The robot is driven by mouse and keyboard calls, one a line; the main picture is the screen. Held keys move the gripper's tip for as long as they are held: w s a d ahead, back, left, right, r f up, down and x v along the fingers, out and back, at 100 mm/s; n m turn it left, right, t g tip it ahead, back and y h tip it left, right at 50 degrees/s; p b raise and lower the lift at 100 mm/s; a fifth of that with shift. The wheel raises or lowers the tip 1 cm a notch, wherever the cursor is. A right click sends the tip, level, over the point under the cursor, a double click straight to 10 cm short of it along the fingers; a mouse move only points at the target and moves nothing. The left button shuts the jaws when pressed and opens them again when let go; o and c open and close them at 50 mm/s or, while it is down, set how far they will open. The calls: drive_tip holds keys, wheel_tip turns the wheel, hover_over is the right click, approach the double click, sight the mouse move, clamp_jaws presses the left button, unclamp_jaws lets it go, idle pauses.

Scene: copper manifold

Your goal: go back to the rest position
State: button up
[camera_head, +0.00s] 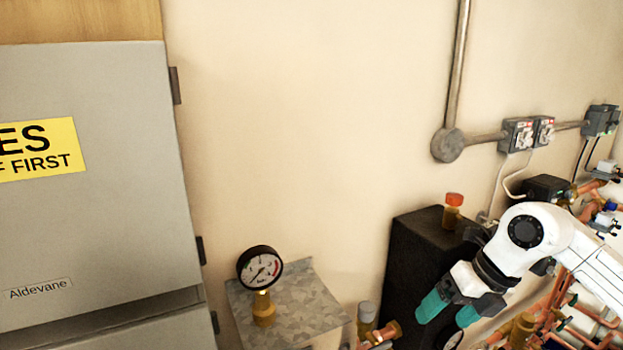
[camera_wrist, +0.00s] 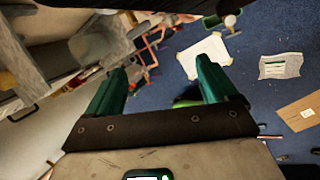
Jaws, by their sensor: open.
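My gripper (camera_head: 449,312) is at the lower right of the head view, in front of the black box and pointing down to the left. Its two teal fingers are apart. In the wrist view my gripper (camera_wrist: 163,80) shows its fingers spread with nothing held between them. Past the fingers lie the blue floor and, at upper left, blurred copper pipework.
A pressure gauge (camera_head: 260,268) stands on a galvanised shelf (camera_head: 310,300). A black box (camera_head: 412,250) carries an orange-capped brass fitting (camera_head: 452,212). A grey cabinet (camera_head: 90,220) fills the left. Copper pipes (camera_head: 560,300) crowd the lower right. Papers (camera_wrist: 205,55) lie on the floor.

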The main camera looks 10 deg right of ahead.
drive_tip(key=w+a+r+t+y, duration=0.2)
drive_tip(key=a+r+t+y, duration=0.3)
drive_tip(key=a+r+y, duration=0.85)
wheel_tip(320, 180, up, 14)
drive_tip(key=m+t, duration=1)
drive_tip(key=t, duration=0.2)
drive_tip(key=d+f+m+t+h, duration=0.5)
drive_tip(key=d+m+h, duration=0.4)
drive_tip(key=m+h, duration=0.9)
drive_tip(key=s+d+f+m+g+h, duration=0.25)
drive_tip(key=f+m+g, duration=0.2)
drive_tip(key=f, duration=0.65)
drive_tip(key=s+d+f+m+g+h, duration=0.1)
drive_tip(key=s+d+f+m+g, duration=0.25)
drive_tip(key=f, duration=0.75)
drive_tip(key=s+a+f+g+y, duration=0.1)
drive_tip(key=s+f+g, duration=0.6)
drive_tip(key=s+f, duration=0.7)
drive_tip(key=s+a+f+g+y+b, duration=0.1)
drive_tip(key=s+f+g+y, duration=0.2)
drive_tip(key=s+f+g, duration=0.5)
drive_tip(key=s+f, duration=0.5)
drive_tip(key=s, duration=0.2)
drive_tip(key=shift+s+a+f+m+g, duration=0.3)
drive_tip(key=shift+a+f+m, duration=0.05)
drive_tip(key=shift+m, duration=0.05)
